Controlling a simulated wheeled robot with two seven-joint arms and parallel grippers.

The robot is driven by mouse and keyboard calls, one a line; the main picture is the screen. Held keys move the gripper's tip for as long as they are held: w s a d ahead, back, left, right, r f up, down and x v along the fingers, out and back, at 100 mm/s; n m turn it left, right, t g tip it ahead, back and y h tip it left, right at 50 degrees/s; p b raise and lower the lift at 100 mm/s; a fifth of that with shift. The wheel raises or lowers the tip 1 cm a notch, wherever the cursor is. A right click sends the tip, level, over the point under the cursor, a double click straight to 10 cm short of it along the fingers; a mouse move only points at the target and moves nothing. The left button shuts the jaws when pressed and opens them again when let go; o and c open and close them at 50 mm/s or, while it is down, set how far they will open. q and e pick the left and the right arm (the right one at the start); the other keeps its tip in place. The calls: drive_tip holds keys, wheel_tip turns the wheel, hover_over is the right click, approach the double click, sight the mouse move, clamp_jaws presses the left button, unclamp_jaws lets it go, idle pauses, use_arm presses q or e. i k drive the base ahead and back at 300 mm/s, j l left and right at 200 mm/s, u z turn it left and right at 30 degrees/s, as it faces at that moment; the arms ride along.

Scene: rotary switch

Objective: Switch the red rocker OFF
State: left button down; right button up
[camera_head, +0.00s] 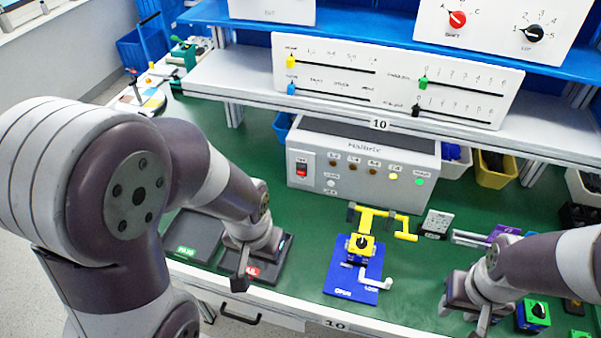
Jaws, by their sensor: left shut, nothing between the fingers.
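The red rocker (301,169) is a small red switch in a dark frame on the left of the front face of a white control box (350,185). The box stands at the back of the green bench, under the shelf. The rocker is in plain view, but its tilt is too small to tell. My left gripper (240,283) is shut and empty, pointing down over the dark pads, in front of the rocker and to its left, apart from it. My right gripper (478,328) is low near the bench's front edge, far from the rocker; its fingers are partly cut off by the frame.
A blue plate (340,280) with a yellow valve (362,243) stands in front of the box. Dark pads (195,238) lie under my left gripper. A shelf with a slider panel (400,85) overhangs the box. Some green bench is clear before the rocker.

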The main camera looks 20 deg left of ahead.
sight(300, 169)
drive_tip(key=i+j+z, duration=0.2)
drive_tip(key=j+z, duration=0.15)
drive_tip(key=z, duration=0.15)
drive_tip(key=i+j+z, duration=0.1)
drive_tip(key=j+z, duration=0.35)
